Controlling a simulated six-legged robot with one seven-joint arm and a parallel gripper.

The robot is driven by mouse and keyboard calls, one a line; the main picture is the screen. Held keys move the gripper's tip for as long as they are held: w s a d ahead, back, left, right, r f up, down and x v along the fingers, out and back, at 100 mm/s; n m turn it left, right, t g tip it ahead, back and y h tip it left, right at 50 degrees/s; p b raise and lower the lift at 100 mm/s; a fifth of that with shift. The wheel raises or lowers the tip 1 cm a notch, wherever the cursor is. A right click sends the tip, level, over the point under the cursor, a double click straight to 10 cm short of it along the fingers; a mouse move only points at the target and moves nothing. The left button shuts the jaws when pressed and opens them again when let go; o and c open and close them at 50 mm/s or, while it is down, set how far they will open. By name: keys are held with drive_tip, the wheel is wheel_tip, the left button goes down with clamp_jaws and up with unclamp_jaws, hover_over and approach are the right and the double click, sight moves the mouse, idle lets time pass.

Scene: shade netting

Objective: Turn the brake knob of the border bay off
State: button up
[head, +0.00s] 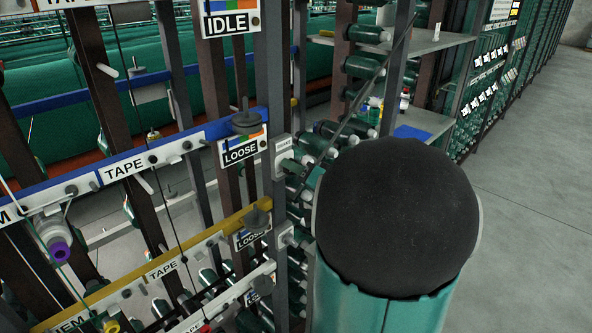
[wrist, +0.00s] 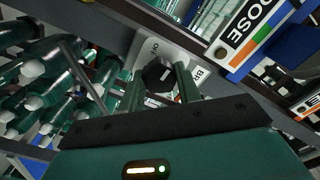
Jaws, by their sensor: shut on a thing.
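In the wrist view, a dark brake knob (wrist: 157,74) sits on a white plate (wrist: 178,54) fixed to a grey post. The plate has small lettering, including "BR", partly covered. My gripper (wrist: 160,72) has a green finger on each side of the knob and is shut on it. The knob's pointing direction is hard to tell. In the head view, a white brake plate (head: 283,144) is on the grey post beside a "LOOSE" card (head: 241,150), at the end of the blue rail (head: 180,139). I cannot read a border label.
A second white plate (head: 286,237) sits lower on the post, by the yellow rail (head: 215,232). Green rolls (wrist: 30,100) crowd the left of the wrist view. A shelf (head: 425,40) stands behind. Open floor (head: 535,220) lies to the right.

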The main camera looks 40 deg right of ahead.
drive_tip(key=shift+n, duration=4.9)
drive_tip(key=o, duration=1)
drive_tip(key=shift+c, duration=0.2)
drive_tip(key=shift+s, duration=0.1)
drive_tip(key=s, duration=1.3)
drive_tip(key=shift+s+d, duration=0.2)
drive_tip(key=shift+s, duration=0.15)
